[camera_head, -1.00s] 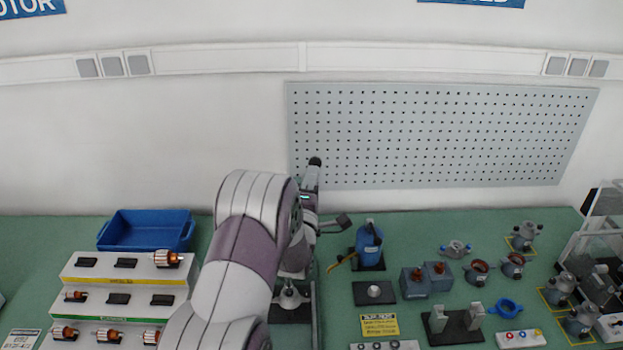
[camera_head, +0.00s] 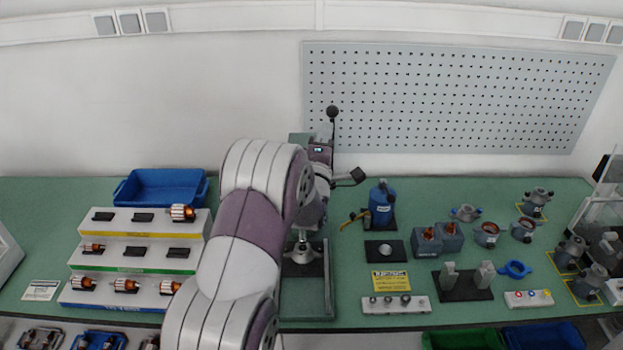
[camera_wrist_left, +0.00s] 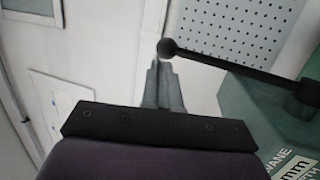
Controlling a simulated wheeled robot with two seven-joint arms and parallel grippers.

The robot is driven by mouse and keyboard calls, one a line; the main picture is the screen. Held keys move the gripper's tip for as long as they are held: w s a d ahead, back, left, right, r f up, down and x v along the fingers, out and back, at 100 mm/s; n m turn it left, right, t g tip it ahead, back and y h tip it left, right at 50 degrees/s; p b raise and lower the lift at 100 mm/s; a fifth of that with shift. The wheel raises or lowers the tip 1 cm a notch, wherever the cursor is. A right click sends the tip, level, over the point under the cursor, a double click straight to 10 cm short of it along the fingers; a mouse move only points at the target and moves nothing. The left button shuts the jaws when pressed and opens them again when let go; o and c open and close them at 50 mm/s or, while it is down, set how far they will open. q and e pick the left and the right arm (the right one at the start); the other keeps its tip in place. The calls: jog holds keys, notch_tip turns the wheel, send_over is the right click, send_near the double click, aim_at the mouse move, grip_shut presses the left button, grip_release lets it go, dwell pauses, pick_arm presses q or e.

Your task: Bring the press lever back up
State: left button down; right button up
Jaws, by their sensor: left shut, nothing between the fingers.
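The press has a grey-green head (camera_head: 298,141) and a base plate (camera_head: 305,285) at the middle of the bench, partly hidden behind my left arm. Its dark lever (camera_head: 333,128) stands near upright, with the black ball knob (camera_head: 332,112) at the top in front of the pegboard. In the left wrist view the lever (camera_wrist_left: 235,67) runs from its pivot at right to the knob (camera_wrist_left: 166,47). My left gripper (camera_wrist_left: 160,64) is shut and empty, its fingertips close beside the knob; I cannot tell whether they touch. In the head view my arm hides the fingers. My right gripper is not seen.
A stepped rack (camera_head: 142,236) with rotors and a blue tray (camera_head: 165,172) stand at left. A blue bottle-like tool (camera_head: 381,204), blue-grey blocks (camera_head: 427,243) and several stators stand at right. The pegboard (camera_head: 450,100) is behind.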

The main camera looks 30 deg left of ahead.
pick_arm(q)
jog(key=r+b+v, duration=0.1)
jog(key=b+v, duration=0.3)
jog(key=v, duration=0.6)
jog(key=s+d+f+m+g+h, duration=0.2)
jog(key=f+m+g, duration=0.3)
jog(key=f, duration=0.3)
jog(key=s+d+f+m+g+h, duration=0.2)
jog(key=f+m+g, duration=0.35)
jog(key=f, duration=0.25)
jog(key=s+d+f+m+g+h, duration=0.1)
jog(key=s+d+m+g, duration=0.3)
jog(key=s, duration=0.4)
jog(key=s+d+f+m+g+h, duration=0.2)
jog(key=s+d+m, duration=0.4)
jog(key=s, duration=0.3)
jog(key=shift+d+f+m+g, duration=0.4)
jog(key=shift+f+m+g, duration=0.15)
jog(key=shift+g, duration=0.5)
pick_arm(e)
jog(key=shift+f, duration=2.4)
